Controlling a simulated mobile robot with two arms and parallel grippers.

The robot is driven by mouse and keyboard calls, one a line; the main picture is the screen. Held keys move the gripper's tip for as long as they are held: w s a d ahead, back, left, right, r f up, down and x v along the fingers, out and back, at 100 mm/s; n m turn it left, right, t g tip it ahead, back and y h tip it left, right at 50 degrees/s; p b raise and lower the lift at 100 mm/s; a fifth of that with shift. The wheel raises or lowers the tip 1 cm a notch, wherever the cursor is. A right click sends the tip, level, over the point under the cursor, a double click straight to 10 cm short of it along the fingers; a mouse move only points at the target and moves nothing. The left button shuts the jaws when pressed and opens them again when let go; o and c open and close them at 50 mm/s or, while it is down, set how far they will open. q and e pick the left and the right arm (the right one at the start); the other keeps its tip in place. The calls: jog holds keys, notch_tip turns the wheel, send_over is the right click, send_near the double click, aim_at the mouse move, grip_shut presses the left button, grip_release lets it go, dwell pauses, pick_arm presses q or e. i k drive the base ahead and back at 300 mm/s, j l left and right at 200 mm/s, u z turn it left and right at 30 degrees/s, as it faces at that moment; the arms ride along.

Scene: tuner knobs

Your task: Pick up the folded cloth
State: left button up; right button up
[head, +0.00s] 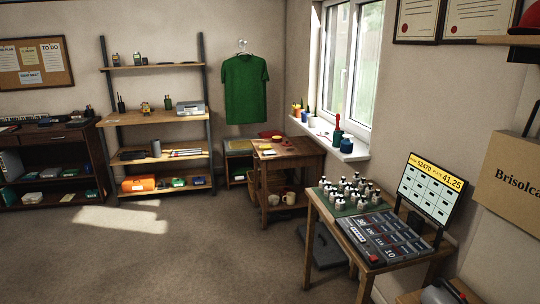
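I cannot make out the folded cloth for certain. A small flat red item (270,134) lies at the back of the wooden bench by the corner; it may be cloth, but it is too small to tell. A green T-shirt (245,88) hangs on the wall, spread out and not folded. Neither of my grippers shows in the head view.
A wooden bench (292,155) stands below the window. A nearer table (322,212) holds several bottles on a green mat, a cash tray (385,236) and a screen (430,187). Shelves (150,117) line the back wall. The carpet (160,260) at centre left is clear.

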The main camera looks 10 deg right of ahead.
aim_at(271, 153)
jog(key=i+u, duration=0.2)
jog(key=i, duration=0.85)
jog(key=i+j+z, duration=0.1)
jog(key=i, duration=2.25)
jog(key=i+l, duration=0.1)
jog(key=i, duration=0.35)
jog(key=i+l+u, duration=0.15)
jog(key=i, duration=0.35)
